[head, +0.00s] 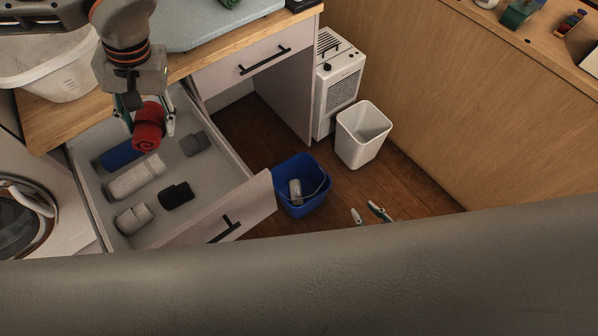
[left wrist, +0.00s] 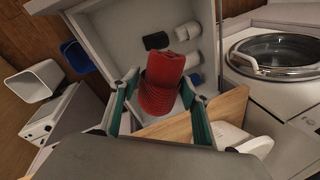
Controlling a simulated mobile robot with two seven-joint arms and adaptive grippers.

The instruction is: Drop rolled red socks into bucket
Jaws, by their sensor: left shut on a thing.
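The rolled red socks (head: 149,128) are held between the fingers of my left gripper (head: 146,118), above the open drawer. In the left wrist view the red roll (left wrist: 162,88) sits between the two green-lined fingers of the gripper (left wrist: 160,108). A blue bucket (head: 288,199) stands on the floor to the right of the drawer front, with a light grey roll inside; it also shows in the left wrist view (left wrist: 78,58). My right gripper (head: 367,214) shows only its fingertips, apart and empty, right of the bucket; the rest is hidden.
The open drawer (head: 232,190) holds blue, light and dark rolls. A white bin (head: 358,148) and a white heater (head: 340,95) stand behind the bucket. A counter (head: 70,118) with a white basket (head: 60,75) is at the left. A large grey surface fills the foreground.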

